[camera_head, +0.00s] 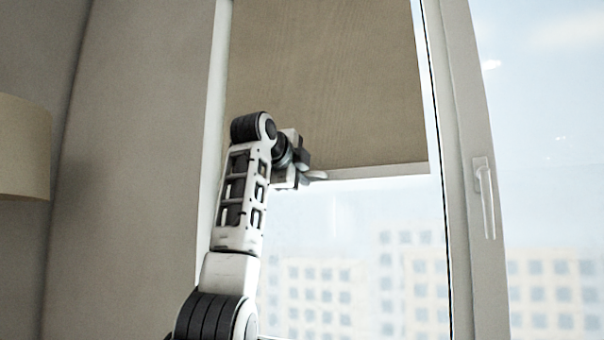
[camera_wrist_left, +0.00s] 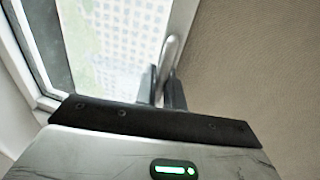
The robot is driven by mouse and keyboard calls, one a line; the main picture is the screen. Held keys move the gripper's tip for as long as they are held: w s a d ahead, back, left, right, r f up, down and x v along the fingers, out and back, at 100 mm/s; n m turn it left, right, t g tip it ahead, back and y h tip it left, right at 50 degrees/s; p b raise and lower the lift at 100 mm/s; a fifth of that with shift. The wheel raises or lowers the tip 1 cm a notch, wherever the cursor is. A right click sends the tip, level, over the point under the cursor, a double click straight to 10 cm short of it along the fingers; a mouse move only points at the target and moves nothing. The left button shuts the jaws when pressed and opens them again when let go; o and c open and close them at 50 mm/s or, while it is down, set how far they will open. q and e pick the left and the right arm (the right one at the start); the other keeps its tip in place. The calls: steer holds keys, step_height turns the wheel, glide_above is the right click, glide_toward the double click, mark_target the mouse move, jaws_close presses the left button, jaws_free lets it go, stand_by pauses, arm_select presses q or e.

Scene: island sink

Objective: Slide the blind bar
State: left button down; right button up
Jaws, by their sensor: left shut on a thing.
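The brown roller blind (camera_head: 340,80) hangs over the upper part of the window. Its pale blind bar (camera_head: 375,172) runs along the lower edge, and the glass below it is uncovered. My left gripper (camera_head: 307,176) is at the bar's left part and is shut on it. In the left wrist view, the fingers (camera_wrist_left: 163,88) close around the narrow pale bar (camera_wrist_left: 171,52), with the blind fabric (camera_wrist_left: 245,60) to the right and glass to the left. The exact finger contact is partly hidden in the head view. My right gripper is in neither view.
A window frame post (camera_head: 465,170) with a handle (camera_head: 485,195) stands right of the blind. A grey curtain or wall panel (camera_head: 130,170) is on the left, with a beige lampshade (camera_head: 22,148) at the far left edge. The space before the lower glass is clear.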

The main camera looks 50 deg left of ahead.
arm_select(q)
steer(key=c, duration=1.6)
jaws_free()
steer(key=b+v, duration=0.2)
steer(key=v, duration=1.4)
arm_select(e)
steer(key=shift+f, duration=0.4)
